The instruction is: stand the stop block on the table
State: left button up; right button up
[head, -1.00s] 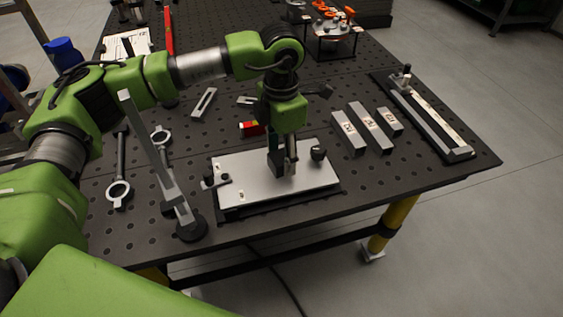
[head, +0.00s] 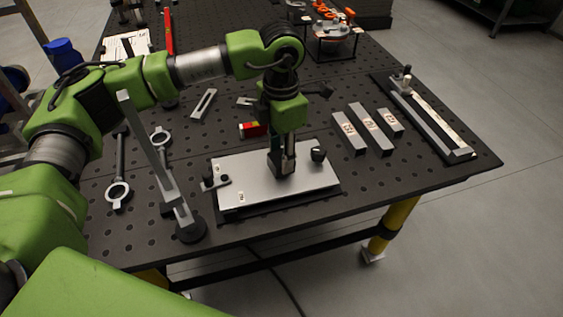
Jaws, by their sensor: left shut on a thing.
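My left gripper (head: 281,164) comes down over the light metal plate (head: 250,184) on the perforated table (head: 370,192). It is shut on a small grey metal piece, which I take for the stop block (head: 289,151). The fingers hide most of it, and its lower end is at or just above the plate; I cannot tell whether they touch. My right gripper is not in view.
A black knob (head: 318,155) and a small clamp (head: 214,180) sit on the plate. Three labelled grey blocks (head: 369,129) lie to the right, beside a long slotted fixture (head: 432,118). An upright metal clamp (head: 160,160) stands left. Bare table lies right of the plate.

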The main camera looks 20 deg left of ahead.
pick_arm(q)
jog(key=shift+r+p, duration=1.1)
jog(key=shift+r, duration=1.8)
jog(key=shift+r, duration=0.1)
